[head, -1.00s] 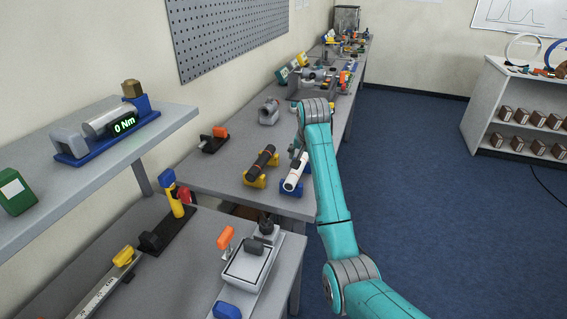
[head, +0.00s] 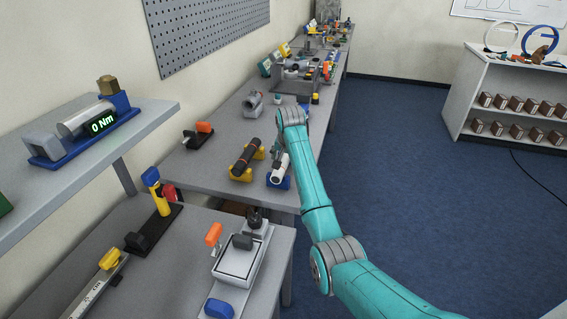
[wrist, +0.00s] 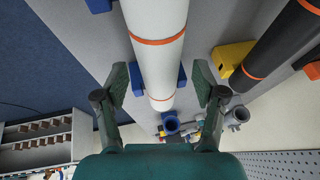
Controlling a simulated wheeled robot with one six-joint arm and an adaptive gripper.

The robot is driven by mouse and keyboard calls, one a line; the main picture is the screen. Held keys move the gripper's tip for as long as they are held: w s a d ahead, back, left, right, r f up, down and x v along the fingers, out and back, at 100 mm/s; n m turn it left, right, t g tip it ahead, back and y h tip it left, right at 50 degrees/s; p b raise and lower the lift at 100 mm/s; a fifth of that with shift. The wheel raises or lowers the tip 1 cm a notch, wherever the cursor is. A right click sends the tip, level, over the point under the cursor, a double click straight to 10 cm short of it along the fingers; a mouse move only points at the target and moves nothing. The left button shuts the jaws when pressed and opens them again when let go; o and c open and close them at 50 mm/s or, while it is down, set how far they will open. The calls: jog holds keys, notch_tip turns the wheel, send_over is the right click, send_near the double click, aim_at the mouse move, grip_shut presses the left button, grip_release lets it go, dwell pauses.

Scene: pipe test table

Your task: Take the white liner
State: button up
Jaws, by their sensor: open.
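The white liner (head: 280,167) is a white tube that rests on a blue cradle (head: 287,183) on the long table. In the wrist view the white liner (wrist: 157,50) shows orange rings, with parts of the blue cradle on both sides of it. My gripper (wrist: 163,88) is open, with one finger on each side of the tube near its end. I see no finger touching it, and the height between them is hard to judge. In the head view my arm hides most of my gripper.
A black tube (head: 245,158) with orange rings lies on a yellow cradle (head: 241,176) close beside the liner. A grey fixture (head: 252,104) and an orange-handled clamp (head: 198,134) stand farther along the table. The blue floor (head: 400,150) to the right is open.

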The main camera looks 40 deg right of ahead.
jog(key=shift+w+d+f, duration=0.1)
jog(key=shift+w+f, duration=0.05)
jog(key=shift+f, duration=0.3)
jog(key=c, duration=1.3)
jog(key=shift+o, duration=0.2)
jog(key=shift+r, duration=0.1)
